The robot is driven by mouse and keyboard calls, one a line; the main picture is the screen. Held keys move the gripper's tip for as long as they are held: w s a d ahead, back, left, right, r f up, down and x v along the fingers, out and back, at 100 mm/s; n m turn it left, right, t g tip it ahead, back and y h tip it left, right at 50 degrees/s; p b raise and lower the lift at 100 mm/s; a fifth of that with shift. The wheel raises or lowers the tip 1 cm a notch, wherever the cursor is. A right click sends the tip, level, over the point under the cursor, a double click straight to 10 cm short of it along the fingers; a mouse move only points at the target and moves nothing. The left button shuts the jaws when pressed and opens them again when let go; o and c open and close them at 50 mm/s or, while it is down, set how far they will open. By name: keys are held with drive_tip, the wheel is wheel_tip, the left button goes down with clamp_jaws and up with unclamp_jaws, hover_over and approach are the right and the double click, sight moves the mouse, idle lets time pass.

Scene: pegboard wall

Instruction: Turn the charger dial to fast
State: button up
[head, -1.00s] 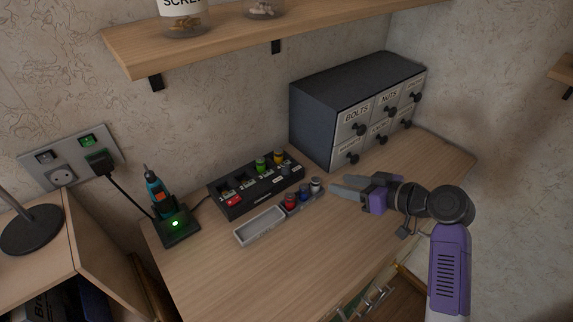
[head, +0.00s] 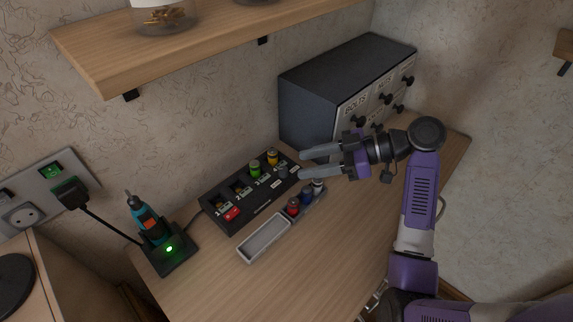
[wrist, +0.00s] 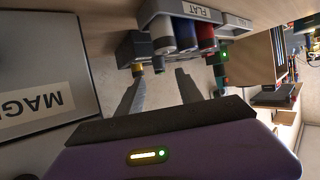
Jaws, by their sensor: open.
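The black charger (head: 240,205) lies on the desk against the wall in the head view. It has numbered slots, a red switch (head: 232,214) at its left end, and a green battery (head: 255,168) and a yellow battery (head: 272,157) standing in it. A small grey knob, seemingly the dial (head: 283,171), is at its right end; its setting is too small to read. My gripper (head: 302,165) is open and empty, its fingertips just right of the knob. In the wrist view, my gripper (wrist: 155,95) points toward the charger (wrist: 138,48), seen upside down and partly hidden.
A dark drawer cabinet (head: 305,105) stands behind my gripper. A driver in its dock (head: 175,258) is at left. A shelf (head: 200,45) overhangs. The front desk is clear.

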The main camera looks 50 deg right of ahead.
sight(283, 169)
drive_tip(key=shift+x, duration=2.8)
clamp_jaws()
